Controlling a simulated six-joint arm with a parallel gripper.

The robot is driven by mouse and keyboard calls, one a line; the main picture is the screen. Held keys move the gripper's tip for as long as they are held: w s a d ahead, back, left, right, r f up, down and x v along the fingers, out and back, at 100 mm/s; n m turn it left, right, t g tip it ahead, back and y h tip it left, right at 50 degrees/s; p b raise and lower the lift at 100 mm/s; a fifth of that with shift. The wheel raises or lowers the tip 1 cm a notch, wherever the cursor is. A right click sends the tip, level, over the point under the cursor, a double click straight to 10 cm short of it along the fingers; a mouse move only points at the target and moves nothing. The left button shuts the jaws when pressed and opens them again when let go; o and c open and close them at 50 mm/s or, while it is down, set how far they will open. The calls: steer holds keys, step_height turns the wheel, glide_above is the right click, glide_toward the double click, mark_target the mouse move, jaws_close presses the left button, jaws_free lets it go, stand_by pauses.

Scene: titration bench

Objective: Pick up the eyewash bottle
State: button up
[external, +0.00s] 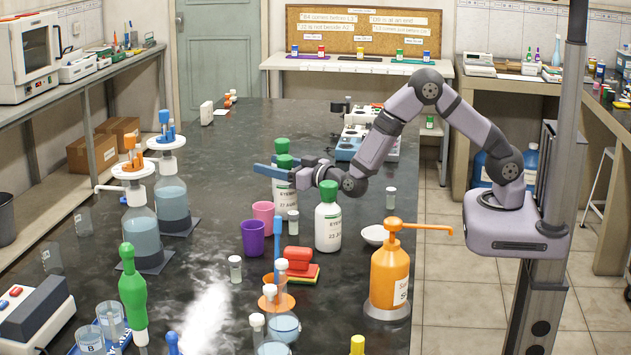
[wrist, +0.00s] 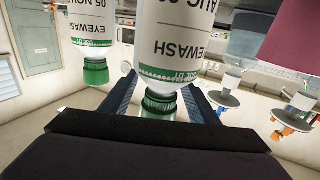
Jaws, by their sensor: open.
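Several white eyewash bottles with green caps stand on the dark bench. One bottle (external: 281,198) stands upright at my gripper (external: 264,164), its green cap level with the blue fingers. In the wrist view, which looks upside down, this bottle (wrist: 170,40) and its green cap lie between the two open fingers (wrist: 160,88); I see no clear grip on it. Another eyewash bottle (wrist: 92,28) is to the left there, outside the fingers. In the external view, one eyewash bottle (external: 328,228) stands nearer the camera, and a green cap (external: 281,145) shows behind my gripper.
Purple cup (external: 253,238) and pink cup (external: 263,214) stand just in front of the bottles. An orange pump bottle (external: 388,276), a white bowl (external: 375,235) and small vials are nearby. Flasks on stands (external: 172,198) are at left.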

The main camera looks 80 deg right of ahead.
jaws_close()
steer(key=shift+r, duration=0.1)
